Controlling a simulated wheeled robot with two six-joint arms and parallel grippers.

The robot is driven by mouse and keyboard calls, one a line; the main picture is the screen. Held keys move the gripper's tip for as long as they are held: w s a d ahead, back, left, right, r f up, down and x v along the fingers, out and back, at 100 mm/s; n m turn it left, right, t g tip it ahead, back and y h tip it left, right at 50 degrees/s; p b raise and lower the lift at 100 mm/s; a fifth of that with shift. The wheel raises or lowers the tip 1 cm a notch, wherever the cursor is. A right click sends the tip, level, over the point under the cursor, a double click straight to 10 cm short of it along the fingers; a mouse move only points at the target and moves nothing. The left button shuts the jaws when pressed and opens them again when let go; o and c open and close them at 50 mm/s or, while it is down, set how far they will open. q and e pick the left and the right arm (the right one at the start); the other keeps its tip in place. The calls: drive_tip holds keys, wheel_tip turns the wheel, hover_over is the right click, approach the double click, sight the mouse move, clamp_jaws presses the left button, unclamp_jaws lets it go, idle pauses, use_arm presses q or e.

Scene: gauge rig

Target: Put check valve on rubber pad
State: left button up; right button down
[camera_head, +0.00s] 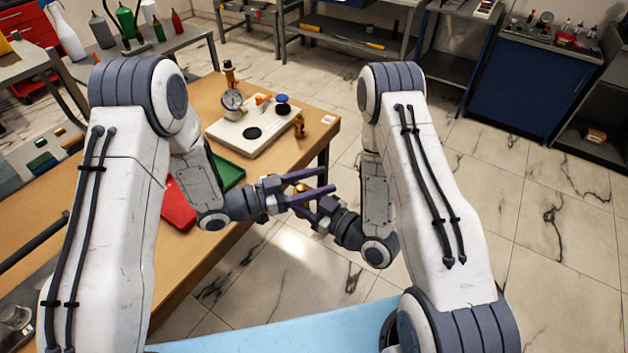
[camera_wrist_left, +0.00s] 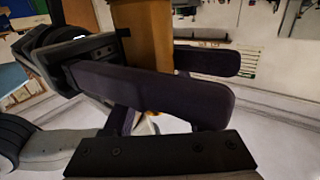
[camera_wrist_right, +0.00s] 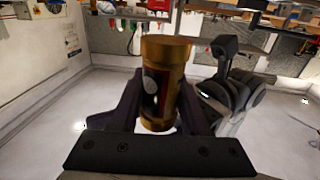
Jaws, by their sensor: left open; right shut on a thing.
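The check valve, seen as a brass cylinder (camera_wrist_right: 165,72), is held between the fingers of my right gripper (camera_wrist_right: 160,105), which is shut on it. In the head view the valve (camera_head: 302,189) is small and partly hidden by the grippers, off the bench's right edge. My left gripper (camera_head: 320,183) is open beside it; in the left wrist view, the valve (camera_wrist_left: 148,45) shows between the left fingers. Contact with them cannot be told. Which is the rubber pad is unclear.
The wooden bench (camera_head: 205,258) carries a pressure gauge (camera_head: 232,100), a brass fitting (camera_head: 299,124), a red tray (camera_head: 177,207) and a green tray (camera_head: 228,174). Open tiled floor (camera_head: 530,230) lies to the right. Both grippers are very close together.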

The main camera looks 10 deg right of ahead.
use_arm(q)
clamp_jaws()
use_arm(e)
drive_tip(key=shift+c, duration=1.5)
unclamp_jaws()
